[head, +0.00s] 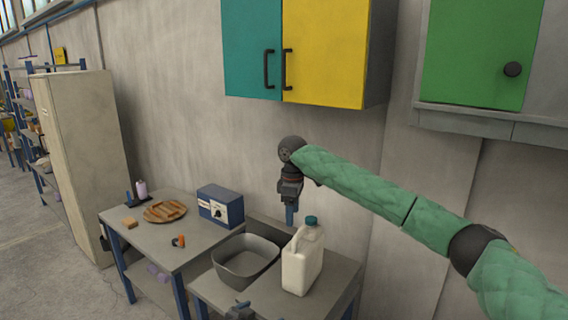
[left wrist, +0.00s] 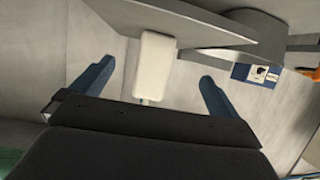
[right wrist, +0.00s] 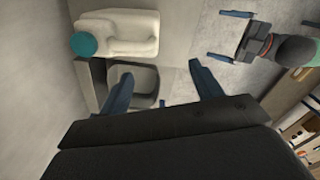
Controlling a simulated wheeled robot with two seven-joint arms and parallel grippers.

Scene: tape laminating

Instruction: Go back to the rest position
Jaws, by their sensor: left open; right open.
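My right gripper (head: 291,214) hangs pointing down above the workbench, just up and left of the white jug (head: 302,262) in the head view. In the right wrist view its jaws (right wrist: 163,85) are apart with nothing between them, and the jug (right wrist: 125,35) is beyond them. My left gripper (head: 240,312) shows only as a dark piece at the bottom edge of the head view. In the left wrist view its jaws (left wrist: 155,80) are spread and empty. A white block-like thing (left wrist: 155,60) lies beyond them, probably the jug.
A grey basin (head: 245,262) stands left of the jug on the bench. The adjoining table holds a blue box (head: 220,206), a plate of brown pieces (head: 165,211), a tape dispenser (head: 138,192) and an orange tool (head: 179,241). Wall cabinets (head: 325,50) hang above my right arm.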

